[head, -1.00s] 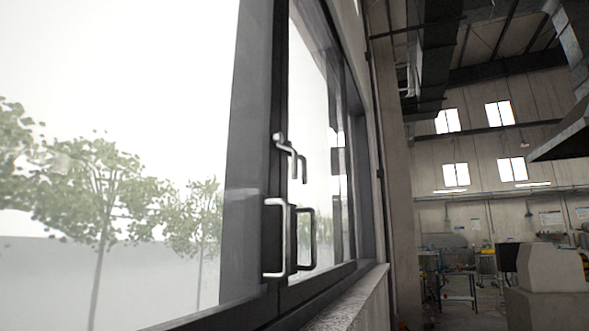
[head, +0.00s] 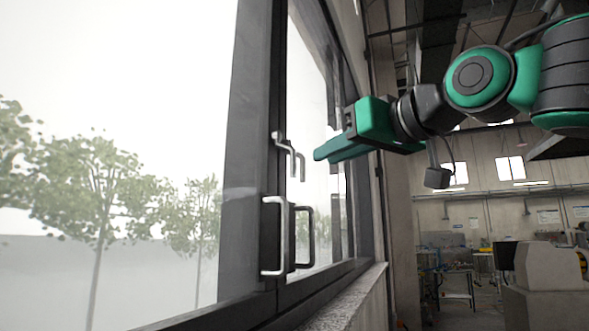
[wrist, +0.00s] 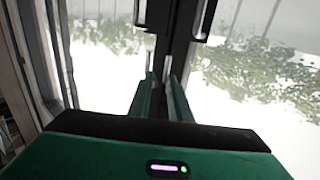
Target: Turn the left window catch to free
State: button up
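The window catch (head: 279,138) is a small silver cranked lever on the dark window frame, above a long silver pull handle (head: 275,237). A darker, similar lever shape (head: 299,163) shows just right of it; I cannot tell whether it is a reflection. My gripper (head: 317,155), green, points left at the catch's height from the right, apart from it in the picture. In the wrist view its two fingers (wrist: 161,80) stand apart with a gap and nothing visibly held. The catch cannot be made out there; the fingers point toward the dark frame post.
A dark bar handle (wrist: 206,18) shows at the top of the wrist view. The window sill (head: 350,300) runs below the window. Glass panes flank the frame post. Workbenches and machines stand far off at right. The space in front of the window looks clear.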

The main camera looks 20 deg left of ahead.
aim_at(294, 156)
jog(key=shift+y, duration=0.3)
jog(key=x, duration=0.7)
jog(key=s+r+x, duration=0.1)
jog(key=x, duration=0.2)
jog(key=shift+w+a, duration=0.2)
jog(key=shift+a, duration=0.55)
grip_shut()
